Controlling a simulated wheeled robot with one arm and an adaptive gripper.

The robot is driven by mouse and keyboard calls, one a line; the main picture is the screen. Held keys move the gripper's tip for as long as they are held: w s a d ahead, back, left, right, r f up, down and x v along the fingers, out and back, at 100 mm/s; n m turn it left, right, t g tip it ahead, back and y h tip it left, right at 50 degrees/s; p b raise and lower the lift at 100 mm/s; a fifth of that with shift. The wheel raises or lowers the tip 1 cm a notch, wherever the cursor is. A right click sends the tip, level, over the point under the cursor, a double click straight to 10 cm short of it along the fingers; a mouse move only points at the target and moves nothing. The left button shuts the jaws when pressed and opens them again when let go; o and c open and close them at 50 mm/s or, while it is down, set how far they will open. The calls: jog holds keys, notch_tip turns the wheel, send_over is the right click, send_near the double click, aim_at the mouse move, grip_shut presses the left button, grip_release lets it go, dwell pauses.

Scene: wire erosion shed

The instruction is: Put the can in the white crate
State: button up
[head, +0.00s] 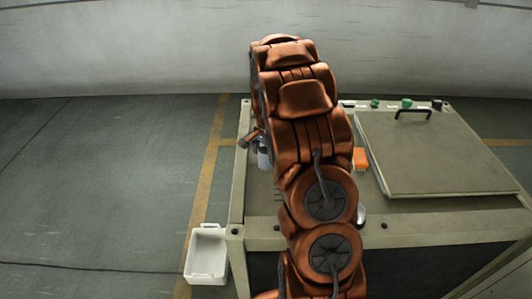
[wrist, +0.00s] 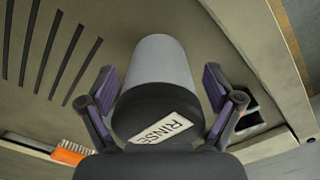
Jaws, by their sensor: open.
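The can (wrist: 162,62) is a grey cylinder with a dark band and a white label reading "RINSE". In the wrist view it sits between the two fingers of my gripper (wrist: 158,80), which are open with a visible gap on each side. In the head view a pale part of the can (head: 264,158) shows at the bench's left side, mostly hidden behind my arm. One finger of my gripper (head: 252,138) shows just above it. The white crate (head: 207,279) stands on the floor left of the bench, and it looks empty.
The bench (head: 237,205) has a raised edge and slots in its top. A large flat lid (head: 430,150) with a black handle covers its right part. An orange-handled brush (wrist: 70,152) lies on the bench. The floor at left is clear.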

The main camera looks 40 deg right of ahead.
jog(key=c, duration=1.2)
